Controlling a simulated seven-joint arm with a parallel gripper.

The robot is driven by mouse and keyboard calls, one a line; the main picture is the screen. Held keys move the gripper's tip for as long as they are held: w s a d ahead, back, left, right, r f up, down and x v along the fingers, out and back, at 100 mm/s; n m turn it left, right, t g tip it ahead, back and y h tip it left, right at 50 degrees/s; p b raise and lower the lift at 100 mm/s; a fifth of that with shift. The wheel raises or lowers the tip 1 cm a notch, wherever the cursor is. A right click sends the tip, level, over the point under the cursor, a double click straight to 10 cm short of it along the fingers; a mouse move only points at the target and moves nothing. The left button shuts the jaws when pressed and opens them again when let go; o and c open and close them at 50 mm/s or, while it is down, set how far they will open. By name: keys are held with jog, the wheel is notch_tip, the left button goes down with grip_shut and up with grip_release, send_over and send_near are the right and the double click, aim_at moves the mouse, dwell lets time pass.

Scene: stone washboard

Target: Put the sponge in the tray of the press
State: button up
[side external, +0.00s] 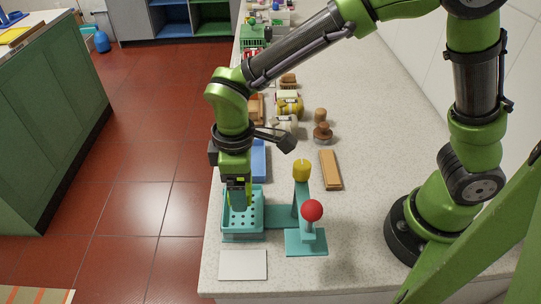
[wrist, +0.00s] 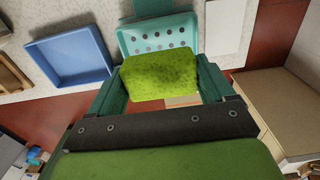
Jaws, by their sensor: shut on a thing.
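The sponge (wrist: 160,77) is yellow-green and speckled, held between the two fingers of my gripper (side external: 238,205) in the wrist view. In the side view the sponge is mostly hidden by the fingers. The press tray (side external: 258,222) is teal with a perforated floor. My gripper points down over the tray's left part; I cannot tell whether the sponge touches the floor. In the wrist view the tray (wrist: 186,22) shows just beyond the sponge, which covers its near edge. The press (side external: 308,240) stands right of the tray, with a red ball knob (side external: 312,210) and a yellow cylinder (side external: 302,169).
A blue tray (side external: 259,160) lies behind the press tray; it also shows in the wrist view (wrist: 72,58). A white board (side external: 243,265) lies in front. A wooden block (side external: 330,169) and wooden-topped jars (side external: 322,133) stand behind. The counter's left edge is close to the press tray.

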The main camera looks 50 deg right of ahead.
jog(key=shift+f, duration=2.8)
jog(key=o, duration=0.9)
notch_tip(320, 180, up, 17)
jog(key=s+d+r+m+t, duration=0.1)
jog(key=s+d+m+t, duration=0.1)
jog(key=d+m, duration=0.2)
jog(key=s+d+r+m+t+y, duration=0.1)
jog(key=s+d+m+t, duration=0.1)
jog(key=d, duration=0.7)
jog(key=s+d+r+m+t+y, duration=0.1)
jog(key=s+d+m+t, duration=0.2)
jog(key=d+m, duration=0.3)
jog(key=shift+s+d+r+m, duration=0.25)
jog(key=shift+s+m, duration=0.25)
jog(key=shift+s, duration=0.1)
